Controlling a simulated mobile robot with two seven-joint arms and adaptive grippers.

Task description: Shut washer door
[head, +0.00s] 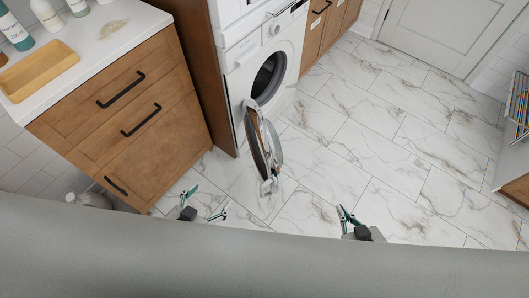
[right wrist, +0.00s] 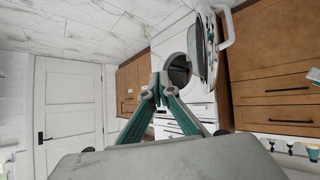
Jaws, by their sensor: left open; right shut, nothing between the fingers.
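The white washer (head: 240,65) stands against the wall beside the wooden cabinet, with its dark round opening (head: 268,75) showing. Its round door (head: 263,145) is swung wide open and sticks out into the room. The door and the washer (right wrist: 181,45) also show in the right wrist view, upside down. My left gripper (head: 204,200) is open and empty, low and to the left of the door. My right gripper (head: 344,214) is shut and empty, low and to the right of the door. It also shows in the right wrist view (right wrist: 159,78), apart from the door.
A wooden cabinet (head: 150,110) with black handles stands left of the washer, with a wooden tray (head: 38,72) and bottles on its white top. A white room door (head: 430,30) is at the back right. The marble floor (head: 350,120) right of the washer is clear.

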